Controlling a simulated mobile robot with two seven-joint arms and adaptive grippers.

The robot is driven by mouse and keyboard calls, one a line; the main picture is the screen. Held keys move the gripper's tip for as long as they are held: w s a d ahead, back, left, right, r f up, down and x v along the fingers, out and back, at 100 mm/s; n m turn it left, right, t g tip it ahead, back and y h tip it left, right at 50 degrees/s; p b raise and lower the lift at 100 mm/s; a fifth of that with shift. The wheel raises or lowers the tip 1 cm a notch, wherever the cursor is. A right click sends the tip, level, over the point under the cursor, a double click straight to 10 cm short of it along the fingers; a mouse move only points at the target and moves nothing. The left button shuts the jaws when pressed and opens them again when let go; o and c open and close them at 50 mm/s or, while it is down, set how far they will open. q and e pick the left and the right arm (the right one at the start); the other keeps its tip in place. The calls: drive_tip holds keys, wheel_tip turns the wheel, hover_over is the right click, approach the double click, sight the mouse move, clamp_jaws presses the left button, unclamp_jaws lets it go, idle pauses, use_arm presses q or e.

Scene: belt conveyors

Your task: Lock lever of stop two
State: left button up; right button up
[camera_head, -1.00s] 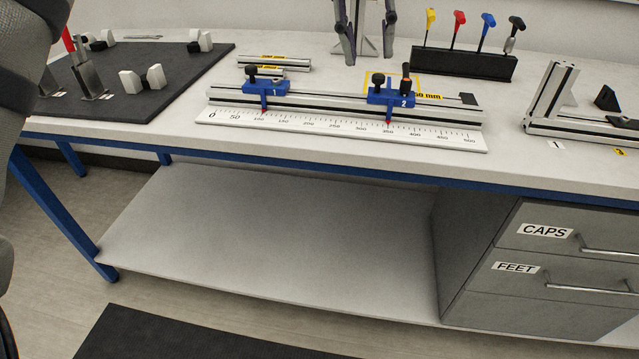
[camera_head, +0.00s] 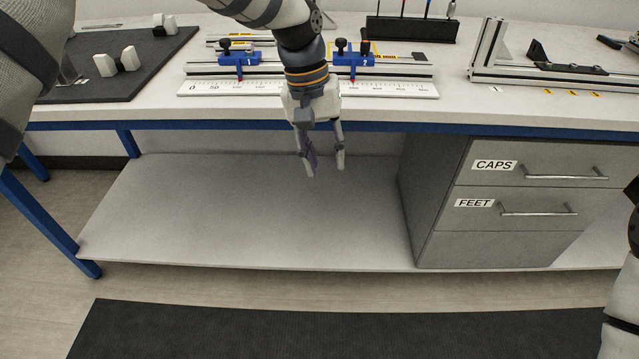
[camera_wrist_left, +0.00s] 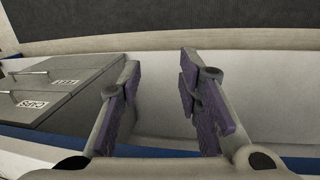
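Stop two (camera_head: 352,65) is the right-hand blue block on the measuring rail (camera_head: 405,72). Two dark upright shapes, a knob (camera_head: 340,45) and the lever (camera_head: 365,47), stand on top of it. The lever's exact angle is too small to tell. My left gripper (camera_head: 323,168) hangs fingers-down in front of the bench edge, below and nearer than stop two. It is open and empty; its spread fingers (camera_wrist_left: 160,100) also show in the left wrist view. My left wrist hides part of the rail left of stop two. My right gripper is out of view.
Stop one (camera_head: 239,60) is the left blue block, behind the white scale (camera_head: 210,88). A black tool holder (camera_head: 410,30) stands at the back. A second profile fixture (camera_head: 550,72) lies right. Below are the lower shelf (camera_head: 250,215) and drawers marked CAPS (camera_head: 495,166) and FEET (camera_head: 474,203).

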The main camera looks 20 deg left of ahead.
use_arm(q)
drive_tip(key=shift+s+d+f, duration=0.1)
drive_tip(key=shift+s+f, duration=0.25)
drive_tip(key=shift+f, duration=0.35)
drive_tip(key=shift+s+a+f, duration=0.1)
drive_tip(key=shift+s+f, duration=0.2)
drive_tip(key=shift+f, duration=0.4)
drive_tip(key=shift+s+d+f, duration=0.1)
drive_tip(key=shift+s+f, duration=0.25)
drive_tip(key=shift+f, duration=0.35)
